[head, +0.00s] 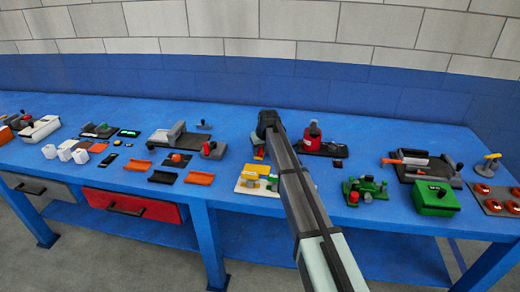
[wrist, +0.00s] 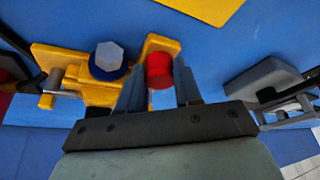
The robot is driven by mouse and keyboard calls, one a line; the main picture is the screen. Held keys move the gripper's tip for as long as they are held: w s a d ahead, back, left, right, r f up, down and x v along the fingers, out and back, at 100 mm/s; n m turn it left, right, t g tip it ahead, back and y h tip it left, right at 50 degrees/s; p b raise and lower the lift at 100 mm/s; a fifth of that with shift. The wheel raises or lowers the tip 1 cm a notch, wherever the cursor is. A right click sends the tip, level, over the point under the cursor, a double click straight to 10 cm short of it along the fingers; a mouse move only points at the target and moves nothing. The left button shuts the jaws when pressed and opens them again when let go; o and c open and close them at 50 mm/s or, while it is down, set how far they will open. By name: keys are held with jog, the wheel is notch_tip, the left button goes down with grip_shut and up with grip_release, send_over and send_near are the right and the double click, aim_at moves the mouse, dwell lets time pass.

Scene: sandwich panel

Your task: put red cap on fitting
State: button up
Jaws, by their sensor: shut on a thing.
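A red cap (wrist: 159,70) sits between the two fingers of my gripper (wrist: 160,88) in the wrist view, and the gripper is shut on it. To its left, a pale many-sided piece with a dark blue collar (wrist: 108,56) stands on a yellow fixture (wrist: 62,60); it looks like the fitting. The cap is beside this piece, apart from it, and overlaps a yellow block of the fixture in the picture. I cannot tell its height above the fixture.
In the wrist view a grey device (wrist: 268,82) lies right of the gripper. In the head view a red device on a dark base (head: 311,134) stands just right of my arm. A white plate with yellow blocks (head: 257,178) lies left of it. Green devices (head: 436,197) stand further right.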

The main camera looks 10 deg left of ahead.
aim_at(260, 150)
jog(key=o, duration=1.1)
jog(key=shift+o, duration=0.5)
jog(key=shift+o, duration=1)
jog(key=shift+w+d, duration=0.1)
jog(key=shift+r, duration=0.1)
jog(key=shift+c, duration=0.3)
jog(key=shift+r, duration=0.35)
jog(key=shift+o, duration=0.3)
jog(key=shift+r, duration=3.3)
